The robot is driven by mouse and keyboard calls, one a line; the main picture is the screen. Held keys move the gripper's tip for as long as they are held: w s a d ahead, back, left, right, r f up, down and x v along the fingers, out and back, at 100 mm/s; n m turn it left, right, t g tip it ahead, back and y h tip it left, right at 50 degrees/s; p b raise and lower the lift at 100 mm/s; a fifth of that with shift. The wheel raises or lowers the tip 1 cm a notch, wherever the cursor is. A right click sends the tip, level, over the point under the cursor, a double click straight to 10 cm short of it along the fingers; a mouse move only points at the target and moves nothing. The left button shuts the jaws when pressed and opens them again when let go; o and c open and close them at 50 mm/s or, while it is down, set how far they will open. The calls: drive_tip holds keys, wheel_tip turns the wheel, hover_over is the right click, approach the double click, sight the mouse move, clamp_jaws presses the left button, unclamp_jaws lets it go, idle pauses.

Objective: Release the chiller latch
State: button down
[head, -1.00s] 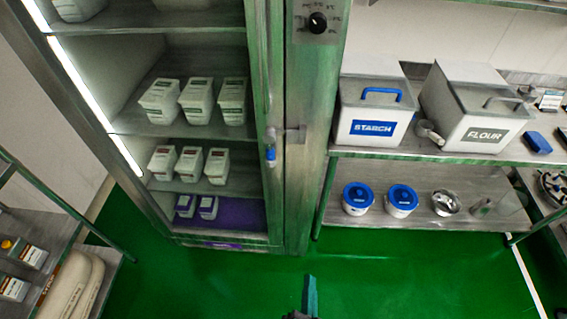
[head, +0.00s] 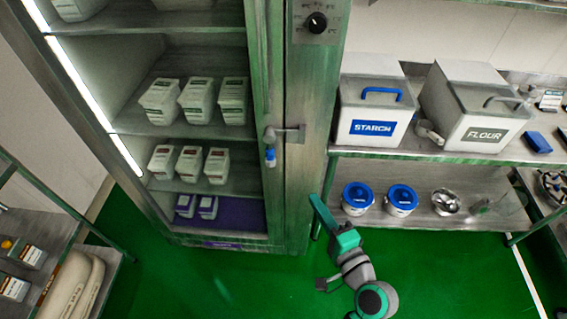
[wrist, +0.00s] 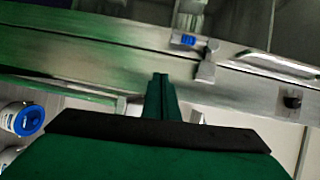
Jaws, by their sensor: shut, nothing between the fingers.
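The chiller (head: 305,180) is a tall metal cabinet with a lit, shelved interior. Its latch (head: 290,135) is a small metal piece at the right edge of the door front, with a blue-tipped lever (head: 270,156) hanging down. In the wrist view the latch (wrist: 207,64) and its blue tip (wrist: 184,40) lie ahead, right of the fingertips. My gripper (head: 315,200) is shut and empty, below and right of the latch, apart from it. Its closed fingers (wrist: 160,80) show at the middle of the wrist view.
A dial (head: 317,22) is on the chiller's frame above the latch. To the right, a metal rack (head: 450,153) holds a starch bin (head: 375,112), a flour bin (head: 470,110) and blue-lidded tubs (head: 358,198). A shelf with packages stands at left. The green floor (head: 215,285) in front is clear.

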wheel_tip(320, 180, up, 4)
drive_tip(key=shift+w+r+n+y, duration=0.1)
drive_tip(key=shift+r+n+y, duration=0.1)
drive_tip(key=shift+y, duration=0.35)
drive_tip(key=shift+w+r+n+y, duration=0.1)
drive_tip(key=shift+n+y, duration=0.1)
drive_tip(key=shift+y, duration=0.35)
drive_tip(key=s+a+x, duration=0.1)
drive_tip(key=a+x, duration=0.1)
drive_tip(key=x, duration=1)
drive_tip(key=shift+a+f, duration=0.25)
drive_tip(key=shift+a, duration=0.25)
